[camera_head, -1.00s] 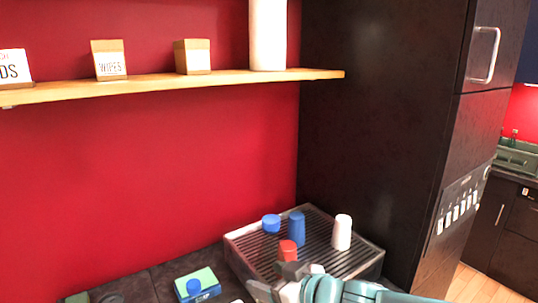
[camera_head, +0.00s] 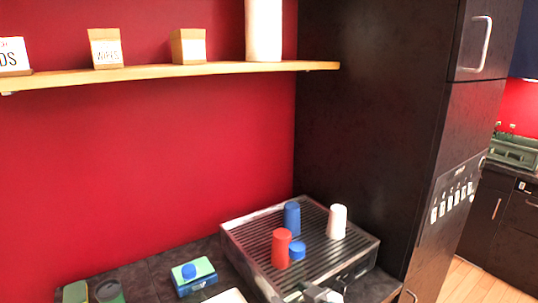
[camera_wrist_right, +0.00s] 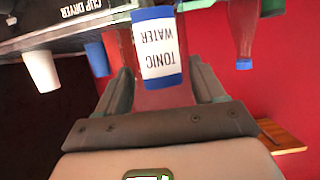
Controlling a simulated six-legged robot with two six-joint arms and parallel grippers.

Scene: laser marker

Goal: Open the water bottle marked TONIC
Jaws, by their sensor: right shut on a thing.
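The tonic water bottle (camera_wrist_right: 157,48) is upside down in the right wrist view, its white, blue-edged TONIC WATER label facing the camera. My right gripper (camera_wrist_right: 157,92) has a finger on each side of the bottle and is shut on it. In the head view a blue cap (camera_head: 297,249), apparently this bottle's, shows just beyond my right gripper (camera_head: 313,293), beside a red cup; the clear body is hard to make out. My left gripper is not in view. Another bottle with a blue cap (camera_wrist_right: 244,64) shows at the right of the wrist view.
The ridged cup dryer (camera_head: 340,255) holds a red cup (camera_head: 281,247), a blue cup (camera_head: 291,217) and a white cup (camera_head: 337,221). Left of it are a green-topped box (camera_head: 203,268) and another blue cap (camera_head: 189,271). A wooden shelf (camera_head: 180,75) runs above.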

